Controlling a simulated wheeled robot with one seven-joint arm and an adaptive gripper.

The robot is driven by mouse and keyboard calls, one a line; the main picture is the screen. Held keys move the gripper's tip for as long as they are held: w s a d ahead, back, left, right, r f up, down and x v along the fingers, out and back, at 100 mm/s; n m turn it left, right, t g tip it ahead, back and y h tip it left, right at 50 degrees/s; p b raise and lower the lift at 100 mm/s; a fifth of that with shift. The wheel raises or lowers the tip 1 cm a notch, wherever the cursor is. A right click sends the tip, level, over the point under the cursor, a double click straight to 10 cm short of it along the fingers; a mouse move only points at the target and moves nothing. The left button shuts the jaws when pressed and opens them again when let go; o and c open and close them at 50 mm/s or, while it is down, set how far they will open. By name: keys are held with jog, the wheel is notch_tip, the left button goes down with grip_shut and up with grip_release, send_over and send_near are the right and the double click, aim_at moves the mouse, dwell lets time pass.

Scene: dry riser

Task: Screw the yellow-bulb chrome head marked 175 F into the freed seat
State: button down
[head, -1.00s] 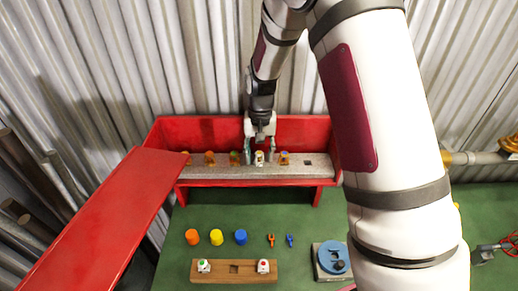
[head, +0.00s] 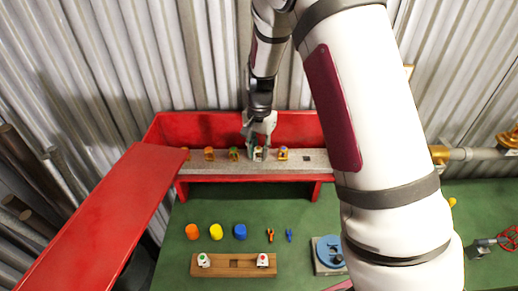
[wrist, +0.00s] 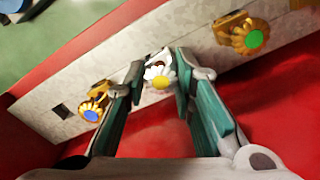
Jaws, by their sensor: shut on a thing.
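The chrome head with a yellow centre (wrist: 160,80) is between the fingers of my gripper (wrist: 159,72), at the pale grey rack (wrist: 185,30). Its marking cannot be read. In the head view my gripper (head: 258,148) is shut around this head, which shows small and partly hidden between the fingers. The head still appears to be in line with the others in the rack; whether it is lifted at all I cannot tell. I cannot tell which place is the freed seat.
A blue-centred head (wrist: 93,108) and a green-centred head (wrist: 250,38) flank it. An empty square hole (wrist: 61,111) is at the rack's end. The red box walls (head: 290,130) stand close behind. A wooden block (head: 234,272) with two white heads and an empty middle hole lies in front.

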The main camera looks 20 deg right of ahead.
aim_at(260, 149)
jog(key=shift+f, duration=0.1)
jog(key=c, duration=1.8)
grip_release()
jog(key=shift+m, duration=0.6)
jog(key=o, duration=0.5)
notch_tip(260, 149, up, 12)
jog(key=s+r+n+t+b, duration=0.25)
jog(key=s+r+n, duration=0.25)
jog(key=s+r, duration=0.7)
jog(key=s+n+t, duration=0.1)
jog(key=s, duration=0.3)
jog(key=s+n+t, duration=0.1)
jog(key=s+n, duration=0.1)
jog(key=s, duration=0.2)
jog(key=s+n+t, duration=0.1)
jog(key=s+n, duration=0.1)
jog(key=s, duration=0.3)
jog(key=shift+s+a, duration=0.1)
